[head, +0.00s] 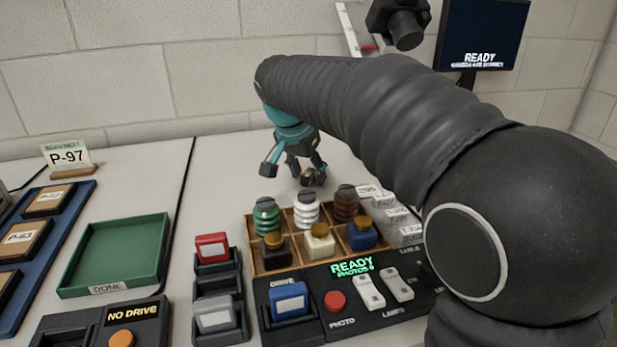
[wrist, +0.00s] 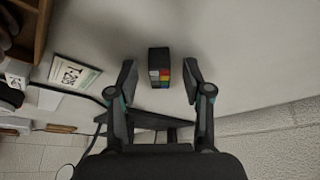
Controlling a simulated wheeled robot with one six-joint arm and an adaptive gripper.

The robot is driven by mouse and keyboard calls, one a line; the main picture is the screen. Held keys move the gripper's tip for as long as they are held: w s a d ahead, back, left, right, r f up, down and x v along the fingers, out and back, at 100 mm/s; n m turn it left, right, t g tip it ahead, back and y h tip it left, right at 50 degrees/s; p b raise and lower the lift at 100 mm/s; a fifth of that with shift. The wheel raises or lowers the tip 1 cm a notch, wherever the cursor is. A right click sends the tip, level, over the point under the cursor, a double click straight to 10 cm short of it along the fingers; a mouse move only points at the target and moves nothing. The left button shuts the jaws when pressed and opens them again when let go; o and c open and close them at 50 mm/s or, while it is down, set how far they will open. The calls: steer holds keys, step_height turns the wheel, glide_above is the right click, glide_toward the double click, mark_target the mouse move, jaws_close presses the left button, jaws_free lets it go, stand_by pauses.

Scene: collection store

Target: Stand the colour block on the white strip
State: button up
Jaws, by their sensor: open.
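The colour block (wrist: 159,68) is a small dark block with coloured squares on one face. In the wrist view it lies between the two fingers of my gripper (wrist: 160,78), with a gap on each side. In the head view my gripper (head: 293,172) is open, low over the pale table behind the wooden rack. A small dark and orange patch by its right finger there may be the block. A narrow white strip (head: 347,28) with a red mark shows at the back, partly hidden by my arm; I cannot tell if it is the task's strip.
A wooden rack (head: 250,236) with several bottles stands in front of my gripper, with white labelled boxes (head: 398,222) to its right. A green tray (head: 112,247) is at left. A screen (head: 483,35) stands at the back right. Table left of my gripper is clear.

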jaws_close()
steer(key=shift+r, duration=0.1)
